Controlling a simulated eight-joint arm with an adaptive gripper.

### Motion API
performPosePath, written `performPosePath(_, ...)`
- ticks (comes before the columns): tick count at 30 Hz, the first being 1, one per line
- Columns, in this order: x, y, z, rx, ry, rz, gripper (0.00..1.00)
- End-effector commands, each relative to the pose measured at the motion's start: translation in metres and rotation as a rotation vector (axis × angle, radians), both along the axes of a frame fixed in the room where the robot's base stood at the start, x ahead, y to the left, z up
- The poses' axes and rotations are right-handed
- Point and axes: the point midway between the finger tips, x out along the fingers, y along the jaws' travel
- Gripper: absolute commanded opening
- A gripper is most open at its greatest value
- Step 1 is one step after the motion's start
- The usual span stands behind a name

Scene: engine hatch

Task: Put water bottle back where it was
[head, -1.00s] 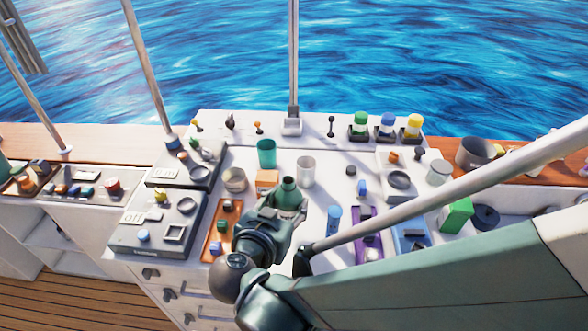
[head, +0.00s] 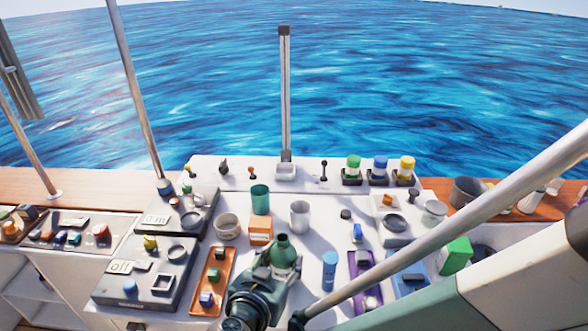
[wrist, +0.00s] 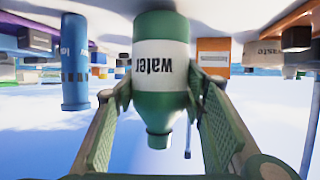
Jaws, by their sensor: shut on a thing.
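The water bottle is a green bottle (head: 284,254) with a narrower neck. In the wrist view the bottle (wrist: 160,90) appears upside down, with a white label reading "water". My gripper (head: 273,272) is shut on it, with one finger on each side in the wrist view (wrist: 160,95). In the head view the bottle stands roughly upright over the front middle of the white counter, right of the long orange tray (head: 212,285). I cannot tell whether its base touches the counter.
A blue cylinder (head: 330,268) stands right of the bottle. An orange box (head: 261,230), a teal cup (head: 260,199) and a pale cup (head: 300,215) stand behind it. Lidded green, blue and yellow containers (head: 380,168) sit at the back right. A grey pole (head: 440,230) slants across the right side.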

Motion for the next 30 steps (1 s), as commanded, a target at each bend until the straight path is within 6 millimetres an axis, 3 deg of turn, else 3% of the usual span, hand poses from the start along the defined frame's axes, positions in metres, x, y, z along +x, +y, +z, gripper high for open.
performPosePath(20, 0.0001, 0.0000, -0.0128, 0.000, 0.000, 0.000, 0.24)
performPosePath(21, 0.0000, 0.0000, -0.0122, 0.000, 0.000, 0.000, 0.45)
performPosePath(23, 0.0001, 0.0000, -0.0118, 0.000, 0.000, 0.000, 0.53)
performPosePath(30, 0.0000, 0.0000, -0.0117, 0.000, 0.000, 0.000, 0.56)
